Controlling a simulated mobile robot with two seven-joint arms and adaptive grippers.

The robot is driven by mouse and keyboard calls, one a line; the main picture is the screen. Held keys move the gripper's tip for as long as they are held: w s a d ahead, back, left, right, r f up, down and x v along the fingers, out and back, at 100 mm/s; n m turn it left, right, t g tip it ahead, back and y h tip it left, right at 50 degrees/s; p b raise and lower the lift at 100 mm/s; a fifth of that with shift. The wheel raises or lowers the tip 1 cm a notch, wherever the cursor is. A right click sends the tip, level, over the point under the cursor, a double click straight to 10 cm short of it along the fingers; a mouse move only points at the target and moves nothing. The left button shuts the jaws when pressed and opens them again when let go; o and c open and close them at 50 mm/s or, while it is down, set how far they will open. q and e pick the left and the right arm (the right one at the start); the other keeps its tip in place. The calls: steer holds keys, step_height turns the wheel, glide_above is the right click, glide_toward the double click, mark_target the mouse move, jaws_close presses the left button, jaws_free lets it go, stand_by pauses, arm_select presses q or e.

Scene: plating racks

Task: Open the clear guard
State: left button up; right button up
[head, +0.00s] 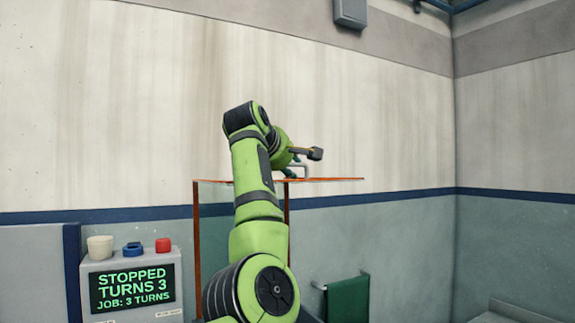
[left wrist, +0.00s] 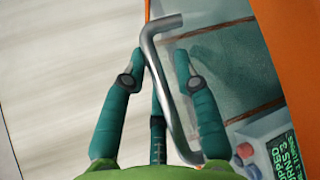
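The clear guard shows in the head view as a see-through panel with orange edges (head: 335,180). Its top edge-on part lies about level and reaches right past the upright orange posts. A bent silver handle (head: 302,165) stands on it. In the left wrist view the handle (left wrist: 166,85) runs between the teal fingers of my left gripper (left wrist: 160,62). The fingers are apart, with a gap visible between the handle and the right-hand finger. In the head view my left gripper (head: 291,170) is at the handle, partly hidden by my arm. My right gripper is out of view.
A grey control box (head: 133,312) stands at lower left, with a green-lettered screen (head: 132,287) reading STOPPED, TURNS 3. It bears cream, blue and red knobs. A green cloth (head: 348,300) hangs on a rail at right. The wall is behind; space right of the guard looks clear.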

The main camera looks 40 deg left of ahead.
arm_select(q)
steer(key=shift+s+d+r, duration=0.2)
steer(key=shift+s+r, duration=0.05)
steer(key=shift+s, duration=0.2)
steer(key=v, duration=1.1)
